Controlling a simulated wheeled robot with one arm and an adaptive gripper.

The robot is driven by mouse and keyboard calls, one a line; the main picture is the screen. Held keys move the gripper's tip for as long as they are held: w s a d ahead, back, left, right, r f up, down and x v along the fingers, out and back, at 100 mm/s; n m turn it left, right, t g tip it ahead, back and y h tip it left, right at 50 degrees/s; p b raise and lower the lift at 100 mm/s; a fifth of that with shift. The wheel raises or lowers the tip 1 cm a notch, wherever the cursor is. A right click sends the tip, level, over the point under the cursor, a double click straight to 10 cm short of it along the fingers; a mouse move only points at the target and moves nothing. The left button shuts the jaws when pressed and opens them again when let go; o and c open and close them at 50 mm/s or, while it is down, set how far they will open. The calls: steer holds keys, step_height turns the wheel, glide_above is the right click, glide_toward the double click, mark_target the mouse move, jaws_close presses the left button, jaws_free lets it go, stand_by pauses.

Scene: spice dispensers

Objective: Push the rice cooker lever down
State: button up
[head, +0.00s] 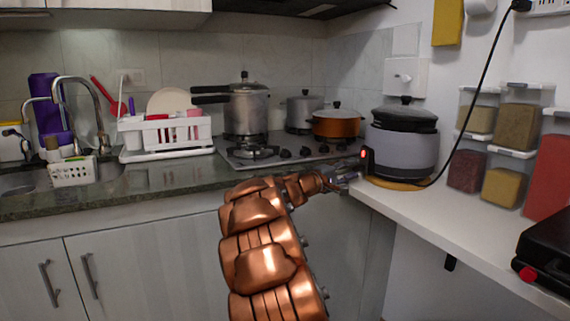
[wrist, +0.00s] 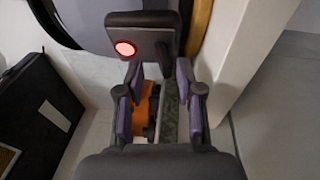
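The rice cooker (head: 402,148) is a grey pot with a black lid on the white counter at the right. Its black front panel (head: 369,165) has a lit red light and faces my gripper. In the wrist view the panel (wrist: 158,22) is at the top, with the red light (wrist: 125,48). A dark narrow piece (wrist: 166,62) extends down from the panel between my fingertips; I cannot tell if it is the lever. My gripper (wrist: 159,78) is open, its purple-padded fingers apart. In the head view my gripper (head: 347,179) is just left of the panel; contact is unclear.
A wooden board (head: 400,184) lies under the cooker. Stacked spice containers (head: 503,180) and a black appliance (head: 550,250) stand on the counter to the right. A black cord (head: 480,85) runs to the wall outlet. The stove (head: 275,148) with pots is behind my gripper, to the left.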

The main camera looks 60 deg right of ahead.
steer(key=shift+r+m+t+y+p, duration=0.5)
steer(key=shift+r+y+p, duration=0.65)
steer(key=shift+p, duration=2.9)
steer(key=shift+y+p, duration=0.45)
steer(key=shift+p, duration=0.4)
steer(key=p, duration=0.3)
steer(key=t+y+p, duration=0.1)
steer(key=p, duration=0.2)
steer(key=shift+d+r+m+y, duration=0.1)
steer(key=shift+r+m+y, duration=0.2)
steer(key=shift+r+m, duration=0.1)
steer(key=shift+a+f, duration=0.2)
steer(key=w+a+r+t+y+p, duration=0.1)
steer(key=a+y+p, duration=0.1)
steer(key=a, duration=1.2)
steer(key=w+a+r+n+t+y+p, duration=0.1)
steer(key=w+a+r+y+p, duration=0.1)
steer(key=a, duration=1.3)
steer(key=shift+a+n+y+p, duration=0.2)
steer(key=shift+n+y+p, duration=0.1)
steer(key=shift+p, duration=0.4)
steer(key=shift+r, duration=0.1)
